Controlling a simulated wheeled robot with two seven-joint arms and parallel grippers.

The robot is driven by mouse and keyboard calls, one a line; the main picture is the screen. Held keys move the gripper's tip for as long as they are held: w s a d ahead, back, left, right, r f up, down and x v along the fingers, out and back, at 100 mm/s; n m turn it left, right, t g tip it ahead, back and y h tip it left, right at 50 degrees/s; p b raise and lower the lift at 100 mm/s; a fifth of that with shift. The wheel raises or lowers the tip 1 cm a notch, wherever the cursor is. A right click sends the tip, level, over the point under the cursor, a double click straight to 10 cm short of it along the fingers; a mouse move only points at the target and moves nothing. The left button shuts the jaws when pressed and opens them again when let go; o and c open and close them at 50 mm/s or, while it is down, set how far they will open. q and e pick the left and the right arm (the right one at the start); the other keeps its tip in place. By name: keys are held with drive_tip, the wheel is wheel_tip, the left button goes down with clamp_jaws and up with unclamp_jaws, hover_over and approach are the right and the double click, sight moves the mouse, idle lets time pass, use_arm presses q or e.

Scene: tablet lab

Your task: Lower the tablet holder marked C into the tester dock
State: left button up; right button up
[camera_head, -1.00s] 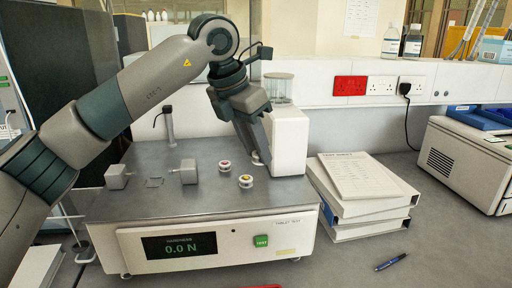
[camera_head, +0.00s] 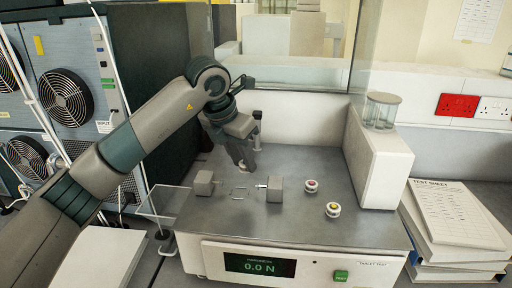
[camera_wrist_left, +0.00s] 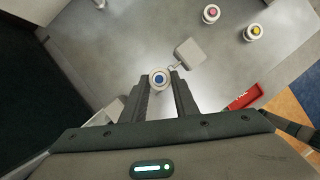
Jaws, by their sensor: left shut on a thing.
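My left gripper (camera_head: 246,167) is above the tester's grey top, behind the gap between its two grey blocks. In the left wrist view its fingers (camera_wrist_left: 160,88) are shut on a small round holder with a blue centre (camera_wrist_left: 160,79); I cannot read a letter on it. The head view does not show this holder clearly. The dock outline (camera_head: 240,193) lies on the tester top between the left block (camera_head: 204,183) and the right block (camera_head: 275,188). A red-centred holder (camera_head: 312,186) and a yellow-centred holder (camera_head: 333,210) stand to the right. My right gripper is not in view.
A white tower (camera_head: 378,160) with a clear jar (camera_head: 382,110) stands at the tester's right. The display (camera_head: 260,265) reads 0.0 N beside a green TEST button (camera_head: 341,276). A clear panel (camera_head: 165,203) is at the left. A red object (camera_wrist_left: 243,97) shows in the wrist view.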

use_arm(q)
drive_tip(key=shift+w+a+f+n, duration=0.1)
drive_tip(key=shift+w+a+n, duration=0.1)
drive_tip(key=shift+a, duration=0.3)
drive_tip(key=shift+w+a+n, duration=0.1)
drive_tip(key=shift+w+a, duration=0.05)
drive_tip(key=shift+a, duration=0.35)
drive_tip(key=shift+f, duration=0.3)
drive_tip(key=shift+f+b, duration=0.65)
drive_tip(key=shift+f, duration=2.45)
drive_tip(key=shift+b, duration=0.45)
drive_tip(key=shift+b, duration=0.4)
drive_tip(key=shift+f+b, duration=0.55)
drive_tip(key=shift+b, duration=0.85)
idle(0.5)
